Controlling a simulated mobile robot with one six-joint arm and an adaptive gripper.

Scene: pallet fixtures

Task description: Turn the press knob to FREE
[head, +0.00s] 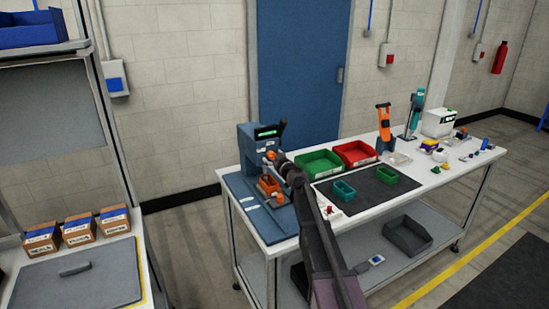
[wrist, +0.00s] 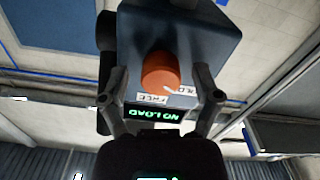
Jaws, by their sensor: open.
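The press (head: 248,148) is a blue-grey housing at the left end of the white bench, with a green-lit display (head: 266,133). Its orange knob (wrist: 160,72) is in the middle of the wrist view, and shows small in the head view (head: 270,155). Below the knob in the wrist view are a FREE label (wrist: 154,98) and a second, partly hidden label (wrist: 185,91). A pale mark shows at the knob's lower edge, near both labels; I cannot tell which it points to. My gripper (wrist: 160,82) is open, fingers either side of the knob, apparently not touching.
The display reads NO LOAD in the wrist view (wrist: 155,115), upside down. An orange part (head: 268,184) sits at the press base. Green (head: 318,164) and red (head: 356,154) bins stand right of the press. A dark mat (head: 352,196) with small green trays lies in front.

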